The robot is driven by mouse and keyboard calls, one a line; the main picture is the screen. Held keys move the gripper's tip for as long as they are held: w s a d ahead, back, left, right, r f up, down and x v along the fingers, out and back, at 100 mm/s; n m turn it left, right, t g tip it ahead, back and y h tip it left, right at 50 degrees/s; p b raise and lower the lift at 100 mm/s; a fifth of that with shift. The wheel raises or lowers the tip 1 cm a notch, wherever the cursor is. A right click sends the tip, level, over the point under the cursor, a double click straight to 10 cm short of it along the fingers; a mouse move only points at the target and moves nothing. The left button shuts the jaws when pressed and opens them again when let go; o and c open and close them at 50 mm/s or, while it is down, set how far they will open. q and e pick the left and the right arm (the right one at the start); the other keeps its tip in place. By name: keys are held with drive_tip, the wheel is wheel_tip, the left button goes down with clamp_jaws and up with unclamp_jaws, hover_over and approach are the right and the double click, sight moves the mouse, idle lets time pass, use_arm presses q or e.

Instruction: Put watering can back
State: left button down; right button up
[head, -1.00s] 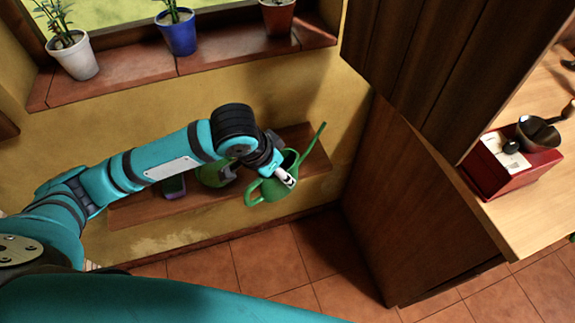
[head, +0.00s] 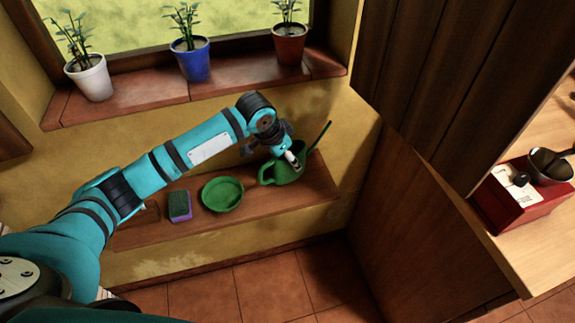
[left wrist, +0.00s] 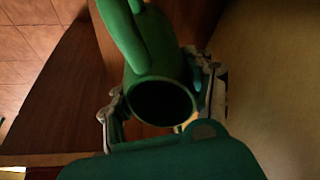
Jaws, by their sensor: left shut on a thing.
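The green watering can (head: 284,173) is at the right part of the low wooden shelf (head: 255,207) under the window, upright, its spout pointing up and right. It looks to be on or just above the shelf; I cannot tell which. My left gripper (head: 293,160) is shut on the can near its top opening. In the left wrist view the can's round dark opening (left wrist: 160,101) lies between the fingers of my left gripper (left wrist: 163,100). My right gripper is in neither view.
A green bowl (head: 222,194) and a purple and green sponge (head: 180,206) are on the shelf left of the can. Potted plants in white (head: 90,78), blue (head: 192,60) and red (head: 290,45) pots stand on the sill above. A wooden cabinet side (head: 405,245) bounds the right.

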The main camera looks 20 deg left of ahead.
use_arm(q)
drive_tip(key=shift+f, duration=1.65)
drive_tip(key=shift+f, duration=0.15)
drive_tip(key=shift+c, duration=2.4)
unclamp_jaws()
drive_tip(key=shift+s, duration=0.1)
drive_tip(key=v, duration=1.2)
drive_tip(key=shift+d, duration=0.1)
